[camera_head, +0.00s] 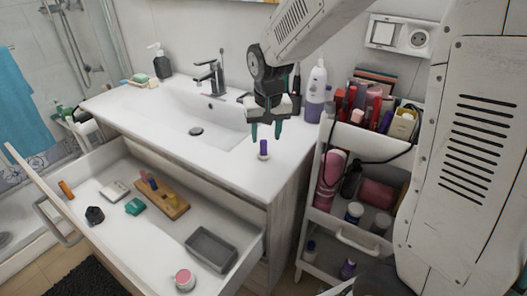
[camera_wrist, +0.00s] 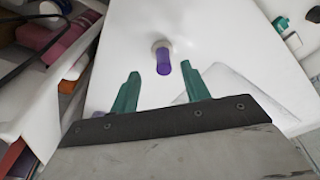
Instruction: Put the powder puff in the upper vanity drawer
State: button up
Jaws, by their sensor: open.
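My gripper (camera_head: 266,134) is open and empty, its green fingers pointing down above the right end of the vanity counter. In the wrist view the purple cap (camera_wrist: 163,62) shows between the open fingertips of my gripper (camera_wrist: 160,72), apart from both. The upper vanity drawer (camera_head: 150,236) is pulled open. A small round item with a pink top and pale side (camera_head: 183,280) sits in its near right corner; I cannot tell whether it is the powder puff.
The drawer holds a grey tray (camera_head: 211,249), a wooden holder (camera_head: 165,199) and several small items, with bare floor between. A white cart (camera_head: 317,225) full of cosmetics stands at right. A faucet (camera_head: 210,75) and lilac bottle (camera_head: 316,92) stand behind.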

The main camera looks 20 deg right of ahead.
aim_at(264, 141)
jog(key=f, duration=0.2)
jog(key=w+f, duration=0.1)
jog(key=f, duration=0.2)
jog(key=shift+w+a+f, duration=0.1)
jog(key=shift+w+f, duration=0.05)
jog(key=shift+w, duration=0.05)
grip_shut()
